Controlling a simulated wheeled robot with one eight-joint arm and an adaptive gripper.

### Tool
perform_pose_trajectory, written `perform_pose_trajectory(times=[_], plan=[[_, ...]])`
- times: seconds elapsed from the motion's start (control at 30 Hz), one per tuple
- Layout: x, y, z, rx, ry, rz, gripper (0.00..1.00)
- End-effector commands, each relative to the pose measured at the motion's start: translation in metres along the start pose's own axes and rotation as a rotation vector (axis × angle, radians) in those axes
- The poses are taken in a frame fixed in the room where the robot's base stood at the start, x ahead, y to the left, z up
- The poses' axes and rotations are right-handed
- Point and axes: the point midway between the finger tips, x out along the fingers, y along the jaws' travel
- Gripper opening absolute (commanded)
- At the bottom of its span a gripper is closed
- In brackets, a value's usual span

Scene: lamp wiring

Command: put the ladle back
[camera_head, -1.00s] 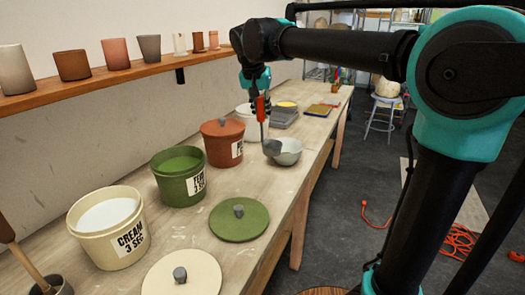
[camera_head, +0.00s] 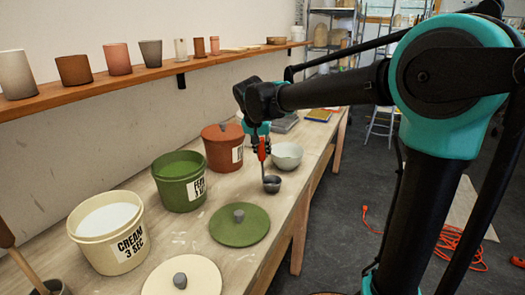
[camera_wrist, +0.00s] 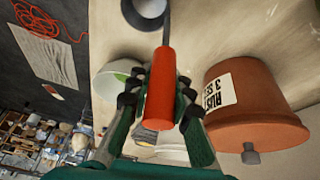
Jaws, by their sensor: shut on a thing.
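The ladle has a red handle and a dark grey cup (camera_head: 272,184). My gripper (camera_head: 262,145) is shut on the red handle and holds the ladle upright, cup down. In the wrist view the handle (camera_wrist: 160,90) lies between the fingers of my gripper (camera_wrist: 160,97), and the cup (camera_wrist: 146,10) is at the top edge. The cup is over the table, in front of the white bowl (camera_head: 287,157) and apart from it. I cannot tell whether the cup touches the table. The white bowl also shows in the wrist view (camera_wrist: 112,75).
A lidded rust bucket (camera_head: 222,150), an open green bucket (camera_head: 182,190) and an open cream bucket (camera_head: 125,252) line the wall side of the table (camera_head: 185,232). A green lid (camera_head: 240,230) and a cream lid (camera_head: 160,280) lie in front. The shelf (camera_head: 125,72) holds several cups.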

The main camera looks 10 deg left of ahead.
Motion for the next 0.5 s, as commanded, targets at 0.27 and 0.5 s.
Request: perform_pose_trajectory(times=[0.27, 0.5], plan=[[0.0023, -0.0003, 0.0009, 0.000, 0.000, 0.000, 0.23], [0.0021, -0.0002, 0.0008, 0.000, 0.000, 0.000, 0.41]])
